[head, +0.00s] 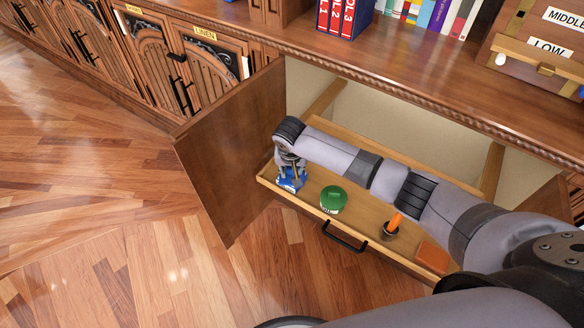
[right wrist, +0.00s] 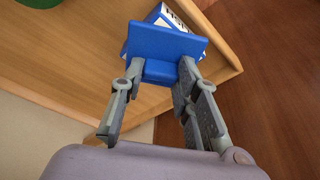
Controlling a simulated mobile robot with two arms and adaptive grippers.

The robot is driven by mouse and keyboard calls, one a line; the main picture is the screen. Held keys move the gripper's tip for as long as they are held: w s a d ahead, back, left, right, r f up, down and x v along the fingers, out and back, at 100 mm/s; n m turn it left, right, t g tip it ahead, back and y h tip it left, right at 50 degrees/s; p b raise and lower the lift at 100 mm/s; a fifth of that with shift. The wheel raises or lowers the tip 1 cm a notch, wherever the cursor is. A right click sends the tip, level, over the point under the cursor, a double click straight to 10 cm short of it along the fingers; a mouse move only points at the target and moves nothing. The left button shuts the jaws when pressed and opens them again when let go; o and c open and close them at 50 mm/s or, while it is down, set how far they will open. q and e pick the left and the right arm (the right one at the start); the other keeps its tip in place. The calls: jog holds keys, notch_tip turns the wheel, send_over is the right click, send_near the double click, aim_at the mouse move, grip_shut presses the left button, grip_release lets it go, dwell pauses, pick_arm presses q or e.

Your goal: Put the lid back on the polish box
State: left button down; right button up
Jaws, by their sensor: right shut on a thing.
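My right gripper (head: 291,171) is at the left end of the pull-out wooden drawer. In the right wrist view the gripper (right wrist: 160,78) is shut on the blue lid (right wrist: 165,41), with its two fingers on either side of a blue block on the lid. The polish box (right wrist: 176,17), white and blue with lettering, shows just beyond the lid, partly hidden by it. In the head view the lid and box overlap as a small blue and white patch under the gripper. I cannot tell whether the lid touches the box. My left gripper is not in view.
The drawer (head: 322,215) also holds a green tin (head: 333,199), an orange-handled thing in a dark cup (head: 390,231) and an orange block (head: 433,257). An open cabinet door (head: 228,150) stands left of the drawer. Books (head: 341,16) stand on the counter above.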

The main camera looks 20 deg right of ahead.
jog(key=o, duration=1)
jog(key=shift+o, duration=0.2)
jog(key=shift+o, duration=0.4)
jog(key=o, duration=0.4)
